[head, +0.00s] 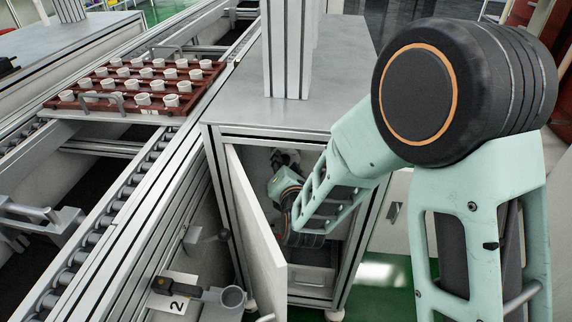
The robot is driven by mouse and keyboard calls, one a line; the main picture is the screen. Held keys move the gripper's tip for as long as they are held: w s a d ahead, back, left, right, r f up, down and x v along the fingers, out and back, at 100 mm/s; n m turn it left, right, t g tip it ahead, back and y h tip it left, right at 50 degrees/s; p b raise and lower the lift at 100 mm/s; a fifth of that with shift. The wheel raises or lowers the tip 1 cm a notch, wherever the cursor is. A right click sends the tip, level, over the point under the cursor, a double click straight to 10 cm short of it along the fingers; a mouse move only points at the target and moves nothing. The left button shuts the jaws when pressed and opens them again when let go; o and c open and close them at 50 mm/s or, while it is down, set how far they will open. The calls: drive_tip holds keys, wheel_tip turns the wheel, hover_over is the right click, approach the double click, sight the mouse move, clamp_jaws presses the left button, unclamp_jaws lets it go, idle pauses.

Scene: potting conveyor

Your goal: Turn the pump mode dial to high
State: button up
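The pump mode dial cannot be made out in the head view. An open cabinet (345,262) stands in the middle, under a grey worktop. My arm reaches in through its front opening. My gripper (285,158) is a small dark shape inside, near the upper left of the opening. Its fingers are too small and shaded to tell whether they are open or shut, or whether they touch anything. My own wrist and forearm cover much of the cabinet's interior.
The cabinet door (258,225) stands open toward me, left of my arm. A roller conveyor (105,220) runs along the left. A red tray (60,103) with several white pots sits on it.

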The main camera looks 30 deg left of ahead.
clamp_jaws()
drive_tip(key=shift+m, duration=0.3)
drive_tip(key=m+y, duration=0.2)
drive_tip(key=m, duration=0.1)
drive_tip(key=shift+d+f, duration=0.15)
drive_tip(key=shift+f, duration=0.2)
drive_tip(key=m+t, duration=0.2)
drive_tip(key=m, duration=0.4)
drive_tip(key=m+t, duration=0.2)
drive_tip(key=m, duration=0.4)
drive_tip(key=f+m+t, duration=0.1)
drive_tip(key=m+t, duration=0.1)
drive_tip(key=m, duration=0.4)
drive_tip(key=shift+a+f+t+y, duration=0.1)
drive_tip(key=shift+a+t+y, duration=0.2)
drive_tip(key=shift+y, duration=0.1)
drive_tip(key=shift+m, duration=0.5)
